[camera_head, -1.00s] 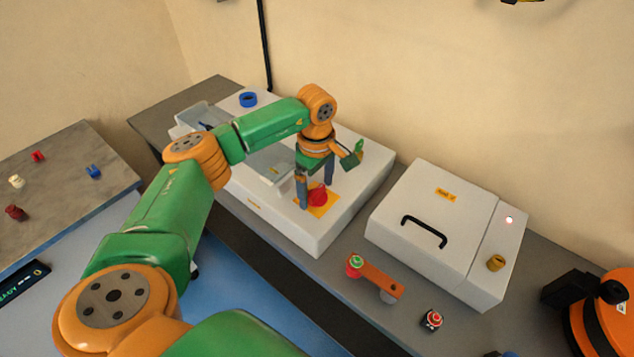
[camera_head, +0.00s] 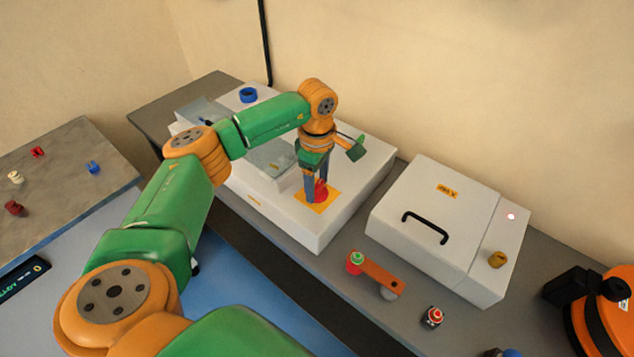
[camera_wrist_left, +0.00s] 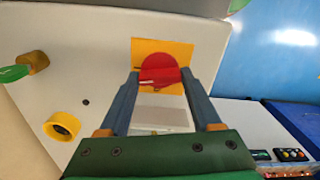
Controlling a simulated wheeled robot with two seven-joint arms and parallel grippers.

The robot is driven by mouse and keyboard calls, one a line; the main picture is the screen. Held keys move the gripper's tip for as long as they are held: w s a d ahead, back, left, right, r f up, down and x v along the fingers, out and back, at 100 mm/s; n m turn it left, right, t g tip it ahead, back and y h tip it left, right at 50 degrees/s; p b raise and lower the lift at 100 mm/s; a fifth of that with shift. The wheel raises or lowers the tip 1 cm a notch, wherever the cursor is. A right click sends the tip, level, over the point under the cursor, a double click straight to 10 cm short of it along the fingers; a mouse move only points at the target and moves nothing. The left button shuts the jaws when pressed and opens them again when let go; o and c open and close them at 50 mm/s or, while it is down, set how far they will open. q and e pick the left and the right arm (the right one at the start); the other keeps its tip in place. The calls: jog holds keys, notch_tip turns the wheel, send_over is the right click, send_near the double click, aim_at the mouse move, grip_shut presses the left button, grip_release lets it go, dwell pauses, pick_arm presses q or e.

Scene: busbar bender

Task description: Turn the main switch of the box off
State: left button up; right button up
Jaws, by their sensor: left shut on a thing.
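The red main switch (camera_head: 321,192) sits on a yellow plate (camera_head: 327,207) on top of the white box (camera_head: 300,232). My left gripper (camera_head: 316,190) points down at the switch, its two grey-blue fingers shut on it from both sides. In the left wrist view the red switch (camera_wrist_left: 159,69) shows between the fingertips, in front of the yellow plate (camera_wrist_left: 172,50). The fingers partly hide the switch in the head view. My right gripper is not in view.
A white cabinet (camera_head: 428,205) with a black handle stands to the right.

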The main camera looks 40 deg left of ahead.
pick_arm(q)
jog(key=n, duration=0.3)
jog(key=shift+n, duration=0.4)
jog(key=n, duration=0.4)
jog(key=shift+r+b, duration=0.1)
jog(key=shift+b, duration=0.2)
jog(key=n, duration=0.4)
jog(key=shift+w+n, duration=0.1)
jog(key=shift+n, duration=2)
jog(key=o, duration=1.4)
